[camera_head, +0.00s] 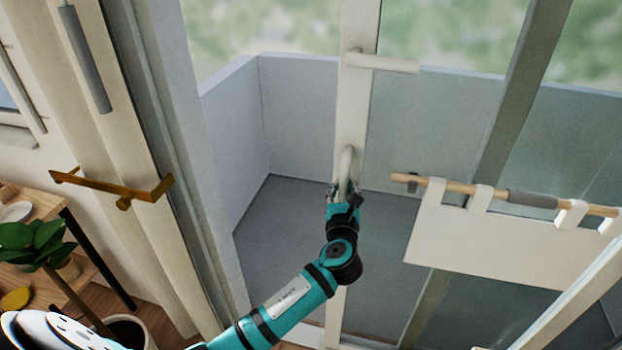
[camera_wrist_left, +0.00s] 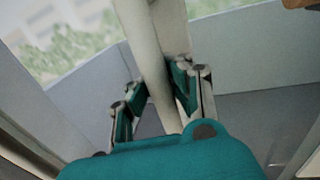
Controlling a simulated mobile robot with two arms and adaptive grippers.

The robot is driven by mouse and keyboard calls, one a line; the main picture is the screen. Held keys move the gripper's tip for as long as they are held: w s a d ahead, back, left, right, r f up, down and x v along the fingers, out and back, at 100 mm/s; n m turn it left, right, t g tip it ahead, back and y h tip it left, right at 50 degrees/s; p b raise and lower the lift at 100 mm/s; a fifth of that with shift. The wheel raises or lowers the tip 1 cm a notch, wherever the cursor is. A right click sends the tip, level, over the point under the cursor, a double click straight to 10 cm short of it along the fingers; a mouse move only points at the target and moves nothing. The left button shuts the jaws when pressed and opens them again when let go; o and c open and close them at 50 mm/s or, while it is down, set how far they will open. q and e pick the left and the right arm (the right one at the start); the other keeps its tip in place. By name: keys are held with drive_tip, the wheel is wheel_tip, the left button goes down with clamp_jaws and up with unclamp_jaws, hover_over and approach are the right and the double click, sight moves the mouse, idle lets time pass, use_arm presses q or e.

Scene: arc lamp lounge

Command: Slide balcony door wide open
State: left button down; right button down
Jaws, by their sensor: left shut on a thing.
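The balcony door is glazed, with a pale upright stile (camera_head: 357,95) in the middle of the head view. A pale curved pull handle (camera_head: 347,160) is on the stile, and a horizontal lever (camera_head: 385,62) sits higher up. My left gripper (camera_head: 346,188) is shut on the pull handle's lower part. In the left wrist view its two fingers (camera_wrist_left: 160,92) stand on either side of the pale handle bar (camera_wrist_left: 150,60). Left of the stile, a wide gap shows the balcony floor and wall up to the fixed frame (camera_head: 165,130). My right gripper is not in view.
A brass bar (camera_head: 112,187) juts from the left frame. A potted plant (camera_head: 35,245) and wooden table (camera_head: 45,205) stand at lower left. The grey balcony floor (camera_head: 290,225) looks clear.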

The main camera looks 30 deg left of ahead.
use_arm(q)
drive_tip(key=shift+w+d+f, duration=0.1)
drive_tip(key=shift+d+f, duration=0.3)
drive_tip(key=shift+a, duration=0.35)
drive_tip(key=c, duration=1.8)
unclamp_jaws()
drive_tip(key=shift+s+a, duration=0.25)
drive_tip(key=shift+a, duration=0.1)
drive_tip(key=shift+o, duration=1.3)
drive_tip(key=shift+s+a+r, duration=0.1)
drive_tip(key=shift+s+a, duration=0.1)
drive_tip(key=shift+a, duration=0.1)
drive_tip(key=shift+o, duration=1.1)
drive_tip(key=shift+s+r, duration=0.15)
drive_tip(key=shift+o, duration=0.9)
drive_tip(key=shift+r, duration=0.1)
drive_tip(key=shift+d, duration=0.25)
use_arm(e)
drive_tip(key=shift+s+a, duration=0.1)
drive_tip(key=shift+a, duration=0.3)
